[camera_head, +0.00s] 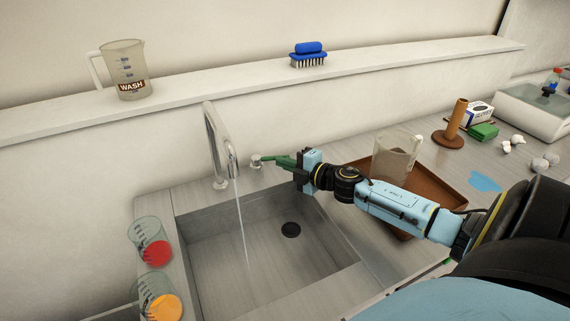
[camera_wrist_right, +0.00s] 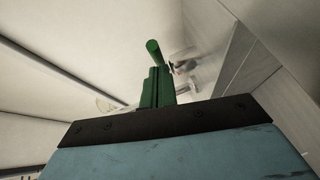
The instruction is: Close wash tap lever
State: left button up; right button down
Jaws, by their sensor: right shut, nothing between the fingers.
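The wash tap (camera_head: 212,140) is a curved chrome spout behind the sink, with a thin stream of water (camera_head: 241,225) falling into the basin. Its lever (camera_head: 269,159) is a green rod on a small silver base (camera_head: 256,161), right of the spout. In the right wrist view a green rod that looks like the lever (camera_wrist_right: 154,48) sticks up just beyond my fingertips. My right gripper (camera_head: 286,163) is shut with nothing between its green fingers (camera_wrist_right: 157,90), right at the lever; whether they touch is unclear. My left gripper is out of view.
The sink (camera_head: 200,265) lies below the tap. Beakers with red (camera_head: 157,253) and orange (camera_head: 165,307) contents stand at left. A brown tray (camera_head: 450,185) with a clear pitcher (camera_head: 395,158) is behind my right arm. A shelf (camera_head: 200,83) holds a WASH jug (camera_head: 125,68) and blue brush (camera_head: 308,53).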

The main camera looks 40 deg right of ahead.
dwell(0.3)
jog(key=shift+w+d+f+n+y+b, duration=0.15)
jog(key=shift+w+d+n+y+b, duration=0.15)
jog(key=shift+n+y+b, duration=0.3)
jog(key=shift+w+d+g+y+b, duration=0.15)
jog(key=shift+d+g+y+b, duration=0.15)
jog(key=shift+d+y+b, duration=0.1)
jog(key=shift+w+d+r, duration=0.25)
jog(key=shift+w+d, duration=0.15)
jog(key=shift+w, duration=0.05)
jog(key=shift+d, duration=0.1)
jog(key=shift+s+d+p, duration=0.1)
jog(key=shift+s+p, duration=0.2)
jog(key=shift+s, duration=0.05)
jog(key=shift+p+v, duration=0.3)
jog(key=shift+v, duration=3.05)
jog(key=shift+s, duration=0.1)
